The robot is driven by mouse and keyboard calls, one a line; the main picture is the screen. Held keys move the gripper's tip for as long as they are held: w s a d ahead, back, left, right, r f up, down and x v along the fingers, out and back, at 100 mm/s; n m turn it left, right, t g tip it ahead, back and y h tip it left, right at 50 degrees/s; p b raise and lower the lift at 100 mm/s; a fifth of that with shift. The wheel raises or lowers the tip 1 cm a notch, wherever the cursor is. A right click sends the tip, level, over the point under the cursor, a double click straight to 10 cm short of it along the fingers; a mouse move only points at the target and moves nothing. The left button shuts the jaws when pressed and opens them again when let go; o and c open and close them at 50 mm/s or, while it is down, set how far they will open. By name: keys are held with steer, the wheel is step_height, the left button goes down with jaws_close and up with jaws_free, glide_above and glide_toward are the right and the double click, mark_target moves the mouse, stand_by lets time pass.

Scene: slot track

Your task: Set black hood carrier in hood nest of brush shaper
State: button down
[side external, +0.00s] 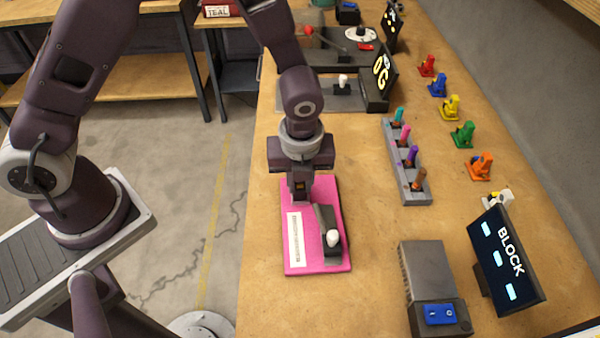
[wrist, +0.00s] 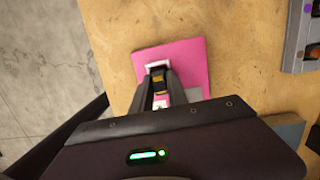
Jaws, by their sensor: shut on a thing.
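My gripper (side external: 300,196) is shut at the upper left part of a pink board (side external: 305,265). In the wrist view my gripper (wrist: 158,80) points down at the pink board (wrist: 185,55), with a small dark piece and a bit of yellow between the fingers. This piece seems to be the black hood carrier; it is mostly hidden by the fingers. The board bears a white label (side external: 294,240) and a dark grey fixture (side external: 325,218) with a white knob (side external: 333,237). I cannot tell which part is the hood nest, or whether the held piece touches the board.
Several coloured clamp-like pieces, such as an orange one (side external: 481,165), line the table's right side. A grey rack (side external: 411,172) holds coloured pegs. A grey box (side external: 428,275) with a blue switch and a BLOCK display (side external: 507,262) stand at front right. Another station (side external: 350,92) lies behind.

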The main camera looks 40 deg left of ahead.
steer(key=shift+f, duration=0.15)
stand_by(0.4)
steer(key=c, duration=1.2)
jaws_free()
steer(key=shift+c, duration=0.2)
steer(key=r, duration=0.7)
steer(key=shift+s+d, duration=0.3)
steer(key=s+a+r+n+t, duration=0.1)
steer(key=s+a+r+n, duration=0.15)
steer(key=r+n, duration=0.3)
steer(key=s+a+r+n+t, duration=0.1)
steer(key=s+a+r+n, duration=0.1)
steer(key=a+r+n, duration=0.4)
steer(key=s+a+r+n+t, duration=0.1)
steer(key=s+r+n, duration=0.3)
steer(key=s+n, duration=0.2)
steer(key=s+a+r+n+t+h, duration=0.1)
steer(key=s+r+n, duration=0.2)
steer(key=s+n, duration=0.3)
steer(key=n, duration=0.3)
steer(key=shift+s+a+r, duration=0.25)
steer(key=shift+s+r, duration=0.05)
steer(key=shift+r, duration=0.05)
